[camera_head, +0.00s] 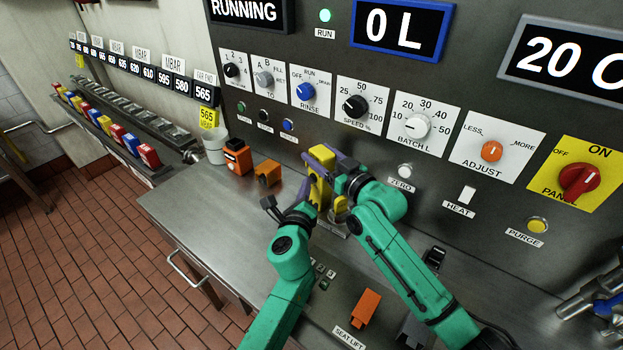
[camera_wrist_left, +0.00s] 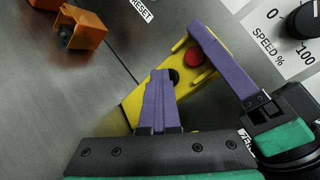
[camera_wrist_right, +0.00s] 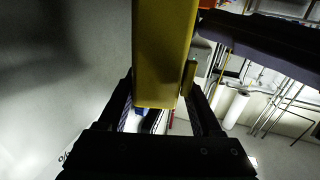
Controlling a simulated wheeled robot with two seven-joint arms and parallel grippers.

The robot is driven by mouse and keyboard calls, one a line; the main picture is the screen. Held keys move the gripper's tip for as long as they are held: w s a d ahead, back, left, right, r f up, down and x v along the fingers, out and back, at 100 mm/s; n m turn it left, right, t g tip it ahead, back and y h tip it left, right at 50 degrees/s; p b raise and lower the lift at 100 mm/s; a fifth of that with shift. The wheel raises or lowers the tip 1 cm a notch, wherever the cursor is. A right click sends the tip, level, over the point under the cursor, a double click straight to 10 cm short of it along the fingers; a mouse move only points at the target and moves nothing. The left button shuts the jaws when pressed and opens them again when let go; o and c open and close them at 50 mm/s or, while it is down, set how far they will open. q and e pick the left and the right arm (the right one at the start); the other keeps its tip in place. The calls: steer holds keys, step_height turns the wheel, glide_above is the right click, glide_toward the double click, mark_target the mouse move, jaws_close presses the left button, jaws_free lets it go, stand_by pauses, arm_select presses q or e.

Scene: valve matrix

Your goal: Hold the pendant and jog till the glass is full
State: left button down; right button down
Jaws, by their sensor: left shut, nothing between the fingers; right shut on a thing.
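My right gripper (camera_head: 338,166) is shut on the yellow pendant (camera_head: 318,190) and holds it upright, off the bench, in front of the panel. The pendant also shows in the left wrist view (camera_wrist_left: 139,102), with a red button (camera_wrist_left: 194,57) and a dark button (camera_wrist_left: 174,76), and close up in the right wrist view (camera_wrist_right: 164,50). My left gripper (camera_head: 304,192) is shut and empty. Its purple tips lie beside the dark button in the left wrist view; I cannot tell whether they touch it. I cannot make out a glass for certain. The volume display (camera_head: 398,28) reads 0 L.
An orange block (camera_head: 268,173) and an orange-black box (camera_head: 237,157) stand left of the pendant. An orange seat-lift part (camera_head: 365,306) lies in front. The bench's left front is clear.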

arm_select(q)
steer(key=shift+s+a, duration=0.45)
steer(key=shift+a, duration=0.1)
steer(key=shift+s+a+r, duration=0.1)
steer(key=shift+s+a, duration=0.7)
steer(key=shift+a, duration=0.2)
steer(key=shift+s+a, duration=0.8)
steer(key=shift+a, duration=0.2)
stand_by(1.6)
steer(key=s+a, duration=0.2)
steer(key=a, duration=0.1)
steer(key=shift+s, duration=0.1)
steer(key=shift+d, duration=0.1)
steer(key=w+d, duration=0.5)
steer(key=d, duration=0.1)
steer(key=shift+w+d, duration=0.25)
steer(key=shift+d, duration=0.15)
stand_by(1.9)
